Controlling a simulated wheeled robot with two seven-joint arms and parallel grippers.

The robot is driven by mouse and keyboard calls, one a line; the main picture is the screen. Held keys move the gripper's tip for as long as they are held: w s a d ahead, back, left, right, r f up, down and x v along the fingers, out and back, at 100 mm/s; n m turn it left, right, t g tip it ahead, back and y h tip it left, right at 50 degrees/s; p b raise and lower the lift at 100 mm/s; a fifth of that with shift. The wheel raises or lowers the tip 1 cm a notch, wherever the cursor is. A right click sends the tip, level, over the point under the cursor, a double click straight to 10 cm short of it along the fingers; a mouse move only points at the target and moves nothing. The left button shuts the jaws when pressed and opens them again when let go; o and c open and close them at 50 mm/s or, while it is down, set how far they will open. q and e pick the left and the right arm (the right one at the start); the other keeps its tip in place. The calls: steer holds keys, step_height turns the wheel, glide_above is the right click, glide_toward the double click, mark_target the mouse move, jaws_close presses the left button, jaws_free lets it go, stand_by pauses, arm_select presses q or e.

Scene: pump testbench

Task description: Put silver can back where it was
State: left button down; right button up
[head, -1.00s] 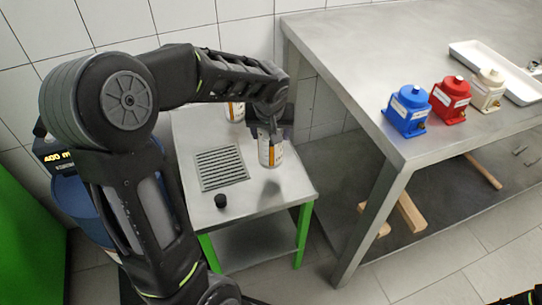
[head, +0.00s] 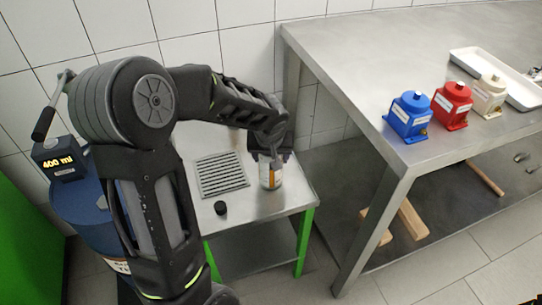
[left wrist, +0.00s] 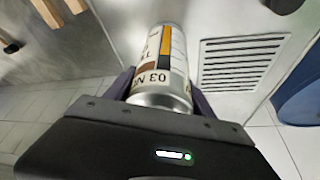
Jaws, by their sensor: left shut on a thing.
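The silver can (head: 270,176), with a white and orange label, is in my left gripper (head: 270,157) over the right part of the small steel table (head: 245,212). In the left wrist view the two fingers are on either side of the can (left wrist: 160,85), near its bare metal end. The label there shows "03". The can looks close to the tabletop, but I cannot tell whether it touches. My right gripper is not in view.
A grate (head: 221,174) and a black knob (head: 220,208) are left of the can. The large bench (head: 345,95) stands to the right, bearing blue (head: 408,115), red (head: 451,105) and white (head: 489,95) pump units. A blue drum (head: 85,215) stands at left.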

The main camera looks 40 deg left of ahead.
arm_select(q)
steer(key=shift+f+b, duration=0.15)
steer(key=shift+b, duration=0.15)
steer(key=shift+c, duration=1.6)
jaws_free()
steer(key=p+v, duration=0.2)
steer(key=v, duration=1)
steer(key=shift+r, duration=0.25)
